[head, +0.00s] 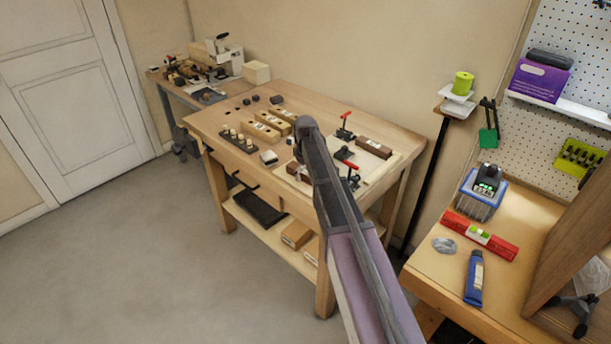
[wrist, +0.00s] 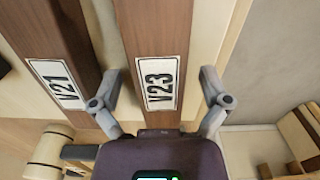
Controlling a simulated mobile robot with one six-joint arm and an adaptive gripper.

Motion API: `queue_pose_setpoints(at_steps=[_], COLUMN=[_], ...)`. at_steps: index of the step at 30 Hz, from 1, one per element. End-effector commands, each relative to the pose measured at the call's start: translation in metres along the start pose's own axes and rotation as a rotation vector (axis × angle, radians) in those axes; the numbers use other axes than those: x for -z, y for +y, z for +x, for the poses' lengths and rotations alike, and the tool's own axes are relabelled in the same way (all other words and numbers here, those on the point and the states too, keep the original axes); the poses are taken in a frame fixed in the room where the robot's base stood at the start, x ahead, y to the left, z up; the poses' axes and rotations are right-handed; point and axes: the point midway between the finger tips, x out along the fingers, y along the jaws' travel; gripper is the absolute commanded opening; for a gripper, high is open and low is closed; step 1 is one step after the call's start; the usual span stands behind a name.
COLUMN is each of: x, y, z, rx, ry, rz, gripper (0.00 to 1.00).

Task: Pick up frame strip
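In the wrist view, a dark brown wooden strip (wrist: 155,30) with a white label reading V23 runs between the fingers of my gripper (wrist: 160,76). The fingers are spread, one on each side of the strip, with a gap showing on both sides. I cannot tell how far they are above it. A second brown strip (wrist: 50,35) labelled V21 lies to its left. In the head view, a brown strip (head: 375,148) lies at the right of the workbench. My arm hides part of the bench, and my gripper cannot be made out clearly there.
The workbench (head: 222,112) also holds red-handled clamps (head: 345,133), pale labelled blocks (head: 262,133) and a dark peg tray (head: 238,142). A side counter (head: 425,262) at right holds a red level (head: 480,235) and a blue tube (head: 473,280). Floor at left is clear.

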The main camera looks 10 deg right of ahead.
Motion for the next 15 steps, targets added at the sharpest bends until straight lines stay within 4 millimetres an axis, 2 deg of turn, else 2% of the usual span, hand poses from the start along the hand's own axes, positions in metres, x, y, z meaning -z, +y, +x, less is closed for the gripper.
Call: queue_pose_setpoints(at_steps=[1,8,9,15], x=[0.0,-0.0004,-0.0004,-0.0004], y=[0.0001,0.0006,0.0006,0.0005], z=[0.0,0.0,0.0,0.0], rx=[0.0,0.0,0.0,0.0], ry=[0.0,0.0,0.0,0.0], rz=[0.0,0.001,0.001,0.001], gripper=[0.76,0.08,0.04,0.04])
